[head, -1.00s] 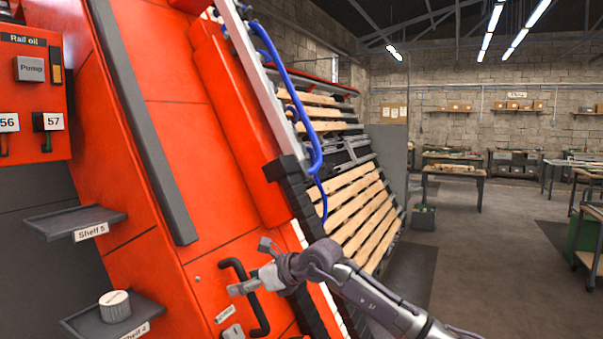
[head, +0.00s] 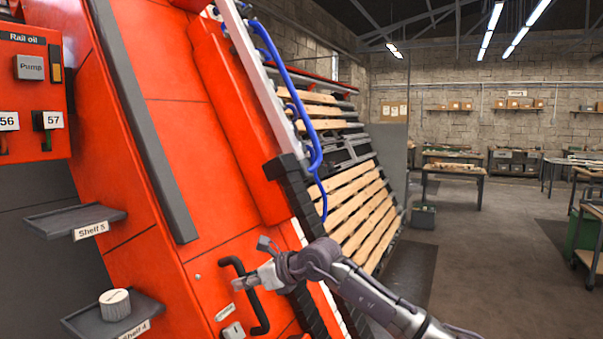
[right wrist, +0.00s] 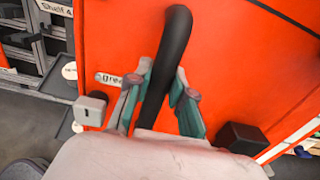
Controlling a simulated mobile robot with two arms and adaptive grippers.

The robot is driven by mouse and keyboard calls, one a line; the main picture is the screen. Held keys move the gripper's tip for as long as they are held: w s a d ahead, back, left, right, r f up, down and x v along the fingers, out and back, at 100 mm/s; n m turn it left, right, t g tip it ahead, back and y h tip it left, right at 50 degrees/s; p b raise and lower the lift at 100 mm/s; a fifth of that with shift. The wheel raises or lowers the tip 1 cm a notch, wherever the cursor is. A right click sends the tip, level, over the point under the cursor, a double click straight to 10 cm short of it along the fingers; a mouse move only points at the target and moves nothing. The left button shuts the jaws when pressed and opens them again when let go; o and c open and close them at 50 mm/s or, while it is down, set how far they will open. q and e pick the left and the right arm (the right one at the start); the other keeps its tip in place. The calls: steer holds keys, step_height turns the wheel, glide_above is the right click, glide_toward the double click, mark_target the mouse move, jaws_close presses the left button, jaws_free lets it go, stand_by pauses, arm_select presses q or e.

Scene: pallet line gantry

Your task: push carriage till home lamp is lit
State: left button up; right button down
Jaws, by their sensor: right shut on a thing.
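A black bar handle (head: 261,318) is fixed to the large orange machine body (head: 205,225), which may be the carriage. My right gripper (head: 245,283) is at this handle. In the right wrist view, its two fingers (right wrist: 158,92) stand on either side of the handle (right wrist: 174,45) and are shut on it. A grey block (head: 232,331) sits just below a small white label near the handle; it also shows in the right wrist view (right wrist: 89,110). I cannot make out a home lamp. My left gripper is not in view.
Shelf 5 (head: 75,220) and Shelf 4 (head: 90,320) jut out at the left; a round pale container (head: 115,304) stands on Shelf 4. A blue hose (head: 316,150) hangs along the rail. Slatted wooden pallets (head: 352,215) stand behind. Open floor (head: 490,260) lies to the right.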

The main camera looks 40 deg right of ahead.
mark_target(198, 310)
stand_by(0.5)
steer(key=shift+s+a+f, duration=0.15)
steer(key=shift+a+f, duration=0.15)
steer(key=shift+a, duration=0.2)
steer(key=shift+s+a+f, duration=0.1)
steer(key=shift+a+f, duration=0.15)
steer(key=shift+a, duration=0.25)
steer(key=shift+s+a+f, duration=0.1)
steer(key=shift+s+a, duration=0.2)
steer(key=shift+a, duration=0.3)
steer(key=shift+s+a+r+b, duration=0.15)
steer(key=shift+s+a+b, duration=0.2)
steer(key=shift+a, duration=0.55)
steer(key=shift+s+a+r+b, duration=0.15)
steer(key=shift+s+a, duration=0.35)
steer(key=shift+a, duration=0.45)
steer(key=shift+s+a+r+b, duration=0.2)
steer(key=shift+s+a, duration=0.2)
steer(key=shift+a, duration=0.5)
steer(key=shift+s+a, duration=0.2)
steer(key=shift+a, duration=0.4)
steer(key=shift+f, duration=0.1)
